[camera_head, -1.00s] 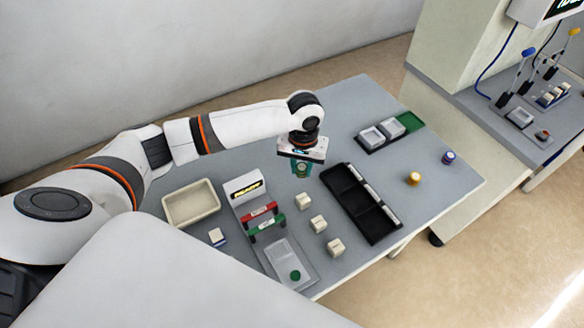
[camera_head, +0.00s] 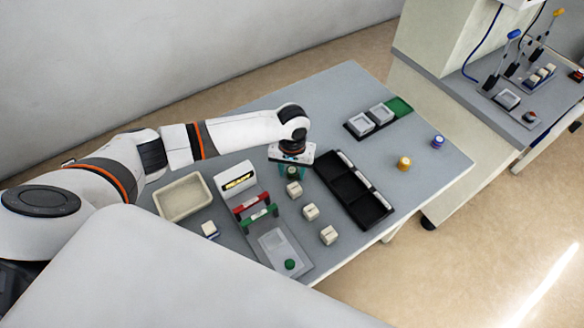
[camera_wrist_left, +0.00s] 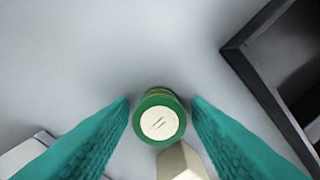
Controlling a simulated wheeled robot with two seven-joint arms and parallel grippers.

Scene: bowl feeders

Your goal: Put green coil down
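The green coil (camera_wrist_left: 160,120), a short green cylinder with a pale round top, stands upright on the grey table (camera_wrist_left: 120,45), between my left gripper's fingers. In the left wrist view my left gripper (camera_wrist_left: 160,103) has its teal fingers on either side of the coil, with a thin gap on both sides, so it looks open around it. In the head view my left gripper (camera_head: 292,174) is low over the table, left of the black tray and behind the row of cream cubes; the coil is mostly hidden there. My right gripper is not in view.
A black compartment tray (camera_head: 334,177) lies right of the gripper. Cream cubes (camera_head: 310,212) stand close in front. A feeder with a lit display (camera_head: 238,181) and a beige bin (camera_head: 160,199) are to the left. A yellow coil (camera_head: 403,163) and blue coil (camera_head: 438,141) stand right.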

